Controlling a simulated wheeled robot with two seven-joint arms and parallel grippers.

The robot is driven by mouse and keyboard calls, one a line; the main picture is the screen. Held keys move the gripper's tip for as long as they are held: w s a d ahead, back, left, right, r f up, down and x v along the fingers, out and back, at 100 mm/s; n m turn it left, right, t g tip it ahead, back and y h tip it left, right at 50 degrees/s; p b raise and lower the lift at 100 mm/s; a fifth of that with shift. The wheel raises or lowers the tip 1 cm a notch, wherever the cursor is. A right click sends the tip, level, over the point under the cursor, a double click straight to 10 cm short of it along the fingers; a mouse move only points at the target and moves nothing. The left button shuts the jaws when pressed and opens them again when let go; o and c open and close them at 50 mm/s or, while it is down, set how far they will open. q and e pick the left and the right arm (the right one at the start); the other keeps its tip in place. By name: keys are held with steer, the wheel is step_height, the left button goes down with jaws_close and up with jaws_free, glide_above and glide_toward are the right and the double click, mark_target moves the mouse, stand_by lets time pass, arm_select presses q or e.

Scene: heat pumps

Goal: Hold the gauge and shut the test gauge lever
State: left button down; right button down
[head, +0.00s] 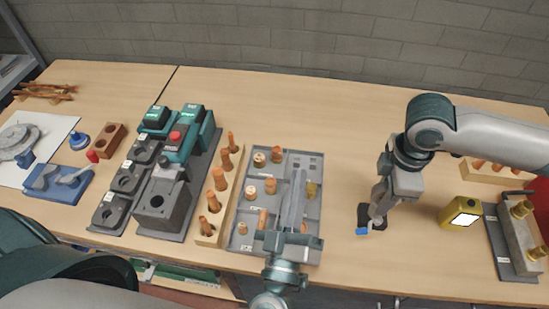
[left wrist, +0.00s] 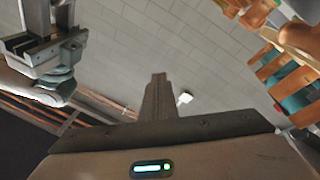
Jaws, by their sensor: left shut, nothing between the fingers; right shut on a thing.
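A small dark piece with a blue part (head: 362,231), which looks like the test gauge and its lever, is on the table right of the grey tray. My right gripper (head: 376,212) points down at it and is shut on it; the fingers hide part of it, and I cannot tell the lever's angle. My left gripper (head: 298,175) is shut and empty, above the grey tray and left of the gauge. Its closed fingers (left wrist: 158,80) also show in the left wrist view, against the wall. The gauge cannot be made out there.
The grey tray (head: 232,243) holds several brass and copper fittings. A wooden peg rack (head: 228,195) and teal machines (head: 180,150) stand left of it. A yellow meter (head: 461,212) and a grey block with brass fittings (head: 520,235) stand at the right. The back middle table is clear.

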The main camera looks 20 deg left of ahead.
arm_select(q)
steer(key=a+r+n+t, duration=0.1)
steer(key=a+r+n, duration=0.3)
steer(key=r+n, duration=0.1)
steer(key=shift+a+r+n, duration=0.2)
steer(key=shift+a+n, duration=0.2)
steer(key=shift+n, duration=0.4)
steer(key=c, duration=1.7)
jaws_free()
steer(key=shift+c, duration=0.2)
